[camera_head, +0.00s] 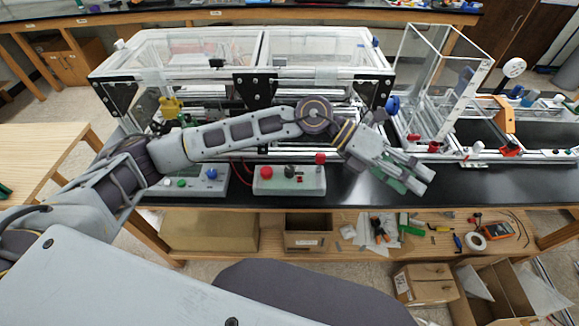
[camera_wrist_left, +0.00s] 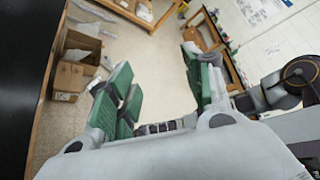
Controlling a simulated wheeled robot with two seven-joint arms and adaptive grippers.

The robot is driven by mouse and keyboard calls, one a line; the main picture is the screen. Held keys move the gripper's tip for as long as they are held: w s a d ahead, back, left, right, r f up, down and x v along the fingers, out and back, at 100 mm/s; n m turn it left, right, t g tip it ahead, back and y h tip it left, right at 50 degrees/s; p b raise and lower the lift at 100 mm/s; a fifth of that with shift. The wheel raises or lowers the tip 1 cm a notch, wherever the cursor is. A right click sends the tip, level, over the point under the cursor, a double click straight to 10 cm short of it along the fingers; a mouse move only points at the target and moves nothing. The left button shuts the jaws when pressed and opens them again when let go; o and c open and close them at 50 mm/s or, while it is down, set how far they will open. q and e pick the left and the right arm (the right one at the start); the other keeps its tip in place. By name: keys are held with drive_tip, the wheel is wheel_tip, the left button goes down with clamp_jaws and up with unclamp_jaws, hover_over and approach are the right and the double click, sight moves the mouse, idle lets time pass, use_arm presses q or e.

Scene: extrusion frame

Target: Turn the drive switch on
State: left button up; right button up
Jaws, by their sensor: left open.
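A white control box (camera_head: 289,187) sits at the front of the black bench top. It has a red button (camera_head: 266,172) on its left, a dark knob or switch (camera_head: 290,171) in the middle and a red part (camera_head: 320,157) at its right. I cannot tell which of these is the drive switch, or its setting. My left gripper (camera_head: 427,181) is right of this box, apart from it, near the bench's front edge. In the left wrist view the left gripper (camera_wrist_left: 158,75) has its green-padded fingers wide apart with nothing between them. My right gripper is not in view.
A second box with a blue knob (camera_head: 212,174) stands to the left. The clear-walled extrusion frame (camera_head: 245,75) fills the bench behind. My left arm crosses above both boxes. A shelf (camera_head: 345,240) below holds tools; cardboard boxes (camera_head: 426,284) stand on the floor.

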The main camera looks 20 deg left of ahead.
use_arm(q)
drive_tip(key=w+a+f+m+y, duration=0.1)
drive_tip(key=w+a+f+y, duration=0.1)
drive_tip(key=a+f+y, duration=0.25)
drive_tip(key=t+y, duration=0.3)
drive_tip(key=y, duration=0.7)
hover_over(290, 168)
wheel_tip(290, 168, down, 2)
drive_tip(key=f, duration=0.1)
drive_tip(key=shift+s+a+r+n+h, duration=0.1)
drive_tip(key=shift+r+n+h, duration=0.15)
drive_tip(key=shift+n, duration=0.15)
drive_tip(key=shift+f, duration=0.15)
drive_tip(key=shift+f+p, duration=1.65)
drive_tip(key=shift+f, duration=5.1)
drive_tip(key=c, duration=1)
